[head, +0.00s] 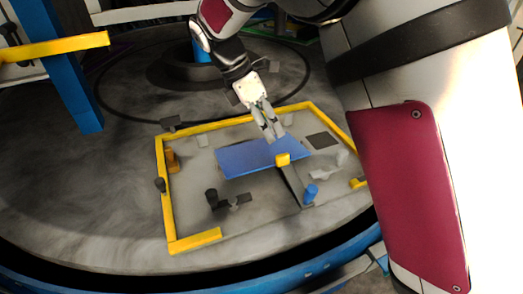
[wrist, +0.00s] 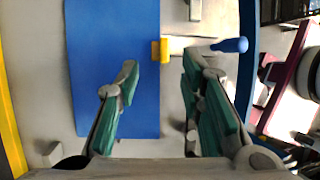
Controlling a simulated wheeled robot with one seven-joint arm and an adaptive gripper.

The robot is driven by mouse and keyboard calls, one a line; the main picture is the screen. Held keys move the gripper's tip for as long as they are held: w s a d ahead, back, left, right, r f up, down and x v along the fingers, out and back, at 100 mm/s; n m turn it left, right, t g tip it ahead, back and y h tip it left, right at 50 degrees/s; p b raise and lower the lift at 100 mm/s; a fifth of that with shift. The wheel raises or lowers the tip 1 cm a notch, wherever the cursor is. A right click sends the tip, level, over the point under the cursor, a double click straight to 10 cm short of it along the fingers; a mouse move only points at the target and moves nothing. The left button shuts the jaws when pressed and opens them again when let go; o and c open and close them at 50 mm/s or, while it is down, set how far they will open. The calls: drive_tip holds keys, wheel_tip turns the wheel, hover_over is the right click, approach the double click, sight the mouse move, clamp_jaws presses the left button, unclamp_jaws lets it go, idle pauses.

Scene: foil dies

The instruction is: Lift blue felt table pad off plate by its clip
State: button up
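The blue felt pad (head: 252,158) lies flat on the grey plate (head: 190,215) inside a yellow frame. It fills the left-centre of the wrist view (wrist: 110,40). A small yellow clip (head: 283,159) sits on the pad's right edge, and it also shows in the wrist view (wrist: 160,50). My gripper (head: 272,136) is above the pad's far side in the head view. In the wrist view its two fingers (wrist: 160,78) are spread apart, with the clip ahead of the gap between them. Nothing is between the fingers.
A blue peg (head: 310,193) stands right of the pad on the plate. A black knobbed part (head: 212,197) is at front left, an orange part (head: 171,160) at far left. The yellow frame (head: 163,195) edges the plate. A blue post (head: 75,85) rises at left.

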sight(284, 154)
drive_tip(key=x, duration=0.3)
drive_tip(key=shift+s+p+x, duration=0.15)
drive_tip(key=shift+p+x, duration=0.25)
drive_tip(key=shift+x, duration=0.95)
drive_tip(key=shift+s+p+x, duration=0.1)
drive_tip(key=shift+p+x, duration=0.25)
drive_tip(key=shift+x, duration=0.95)
drive_tip(key=shift+d, duration=0.15)
drive_tip(key=shift+c, duration=0.2)
drive_tip(key=shift+r, duration=0.1)
clamp_jaws()
